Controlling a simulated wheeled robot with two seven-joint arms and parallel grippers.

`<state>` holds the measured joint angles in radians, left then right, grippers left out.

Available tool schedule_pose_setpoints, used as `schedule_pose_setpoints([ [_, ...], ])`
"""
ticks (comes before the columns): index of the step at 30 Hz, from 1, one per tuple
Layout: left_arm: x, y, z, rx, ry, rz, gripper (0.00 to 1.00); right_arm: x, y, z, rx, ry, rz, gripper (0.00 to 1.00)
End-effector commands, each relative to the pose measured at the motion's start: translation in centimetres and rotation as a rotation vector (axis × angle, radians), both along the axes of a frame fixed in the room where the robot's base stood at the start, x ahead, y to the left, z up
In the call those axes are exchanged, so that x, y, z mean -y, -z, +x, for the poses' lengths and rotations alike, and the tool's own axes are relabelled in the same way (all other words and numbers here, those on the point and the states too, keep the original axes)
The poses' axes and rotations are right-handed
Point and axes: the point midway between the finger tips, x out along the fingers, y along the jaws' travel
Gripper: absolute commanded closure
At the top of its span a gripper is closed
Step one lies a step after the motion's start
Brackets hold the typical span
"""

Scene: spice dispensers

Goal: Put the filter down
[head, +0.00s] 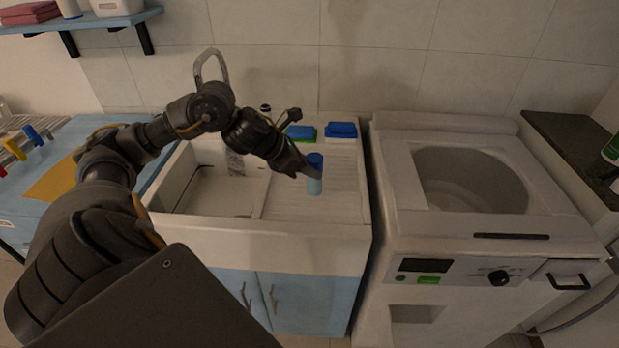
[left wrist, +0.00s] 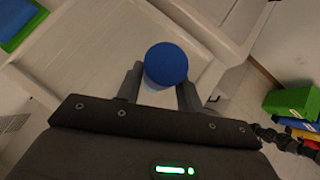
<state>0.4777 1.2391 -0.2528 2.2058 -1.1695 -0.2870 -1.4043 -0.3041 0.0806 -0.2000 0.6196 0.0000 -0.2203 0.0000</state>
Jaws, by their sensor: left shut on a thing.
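The filter (head: 315,184) is a small upright cylinder with a dark blue top and a lighter blue body, over the ribbed drainboard of the sink unit. It also shows from above in the left wrist view (left wrist: 166,64), between the two fingers. My left gripper (head: 312,172) comes from the left and is shut on the filter. Whether the filter's base touches the drainboard I cannot tell. My right gripper is not in view.
The sink basin (head: 180,195) lies left of the drainboard (head: 335,205). Sponges in blue and green (head: 301,132) and blue (head: 342,130) lie at its back. A top-loading washing machine (head: 395,190) stands to the right. A blue table (head: 75,135) is at the left.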

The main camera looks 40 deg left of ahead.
Motion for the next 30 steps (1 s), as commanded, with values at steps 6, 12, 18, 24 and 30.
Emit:
schedule_pose_setpoints([
  [6,-0.4,1.7,0.8,-0.001,-0.001,-0.002,0.86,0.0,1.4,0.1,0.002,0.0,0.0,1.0],
  [12,-0.4,4.3,0.7,-0.001,0.001,0.0,0.86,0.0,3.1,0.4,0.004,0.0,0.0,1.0],
  [18,-0.4,4.0,0.7,-0.001,0.001,0.0,0.86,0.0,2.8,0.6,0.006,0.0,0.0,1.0],
  [24,-0.4,4.1,0.7,-0.001,0.001,0.001,0.55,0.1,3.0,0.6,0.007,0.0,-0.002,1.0],
  [30,-0.4,4.1,0.7,-0.001,0.001,0.001,0.41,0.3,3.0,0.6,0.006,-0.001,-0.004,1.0],
])
